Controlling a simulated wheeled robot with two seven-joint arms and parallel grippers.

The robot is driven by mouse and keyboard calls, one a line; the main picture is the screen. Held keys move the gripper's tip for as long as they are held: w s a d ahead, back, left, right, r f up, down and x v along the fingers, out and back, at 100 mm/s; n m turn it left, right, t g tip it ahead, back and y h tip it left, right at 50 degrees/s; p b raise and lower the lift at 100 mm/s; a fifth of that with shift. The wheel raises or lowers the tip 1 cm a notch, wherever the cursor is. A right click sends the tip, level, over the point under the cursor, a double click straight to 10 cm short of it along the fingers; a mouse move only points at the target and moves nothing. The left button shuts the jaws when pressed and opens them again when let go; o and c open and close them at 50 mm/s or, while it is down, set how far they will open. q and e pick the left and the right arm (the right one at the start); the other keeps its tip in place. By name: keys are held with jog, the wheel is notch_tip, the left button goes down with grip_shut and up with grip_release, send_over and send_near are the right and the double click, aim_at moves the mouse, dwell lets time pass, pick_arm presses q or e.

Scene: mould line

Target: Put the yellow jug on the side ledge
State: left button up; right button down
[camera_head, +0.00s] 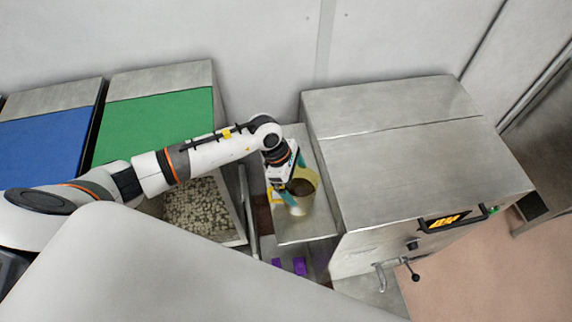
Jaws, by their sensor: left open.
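The yellow jug (307,203) stands upright on the side ledge (308,229), a grey metal shelf against the left side of the big metal machine. The jug is pale yellow and its inside looks brown. My left gripper (292,180) reaches in from the left and is open at the jug's left side and rim. Its teal fingers overlap the jug in the picture, and I cannot tell whether they touch it. The gripper hides part of the jug. My right gripper is not in view.
The metal machine (410,165) with a front handle stands right of the ledge. At left are a green-topped bin (150,125), a blue-topped bin (45,140) and a tray of pale pellets (200,212). Purple pieces (299,266) lie below the ledge. A wall is behind.

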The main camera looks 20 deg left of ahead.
pick_arm(q)
jog(key=b+v, duration=0.4)
jog(key=v, duration=0.6)
jog(key=shift+s, duration=0.1)
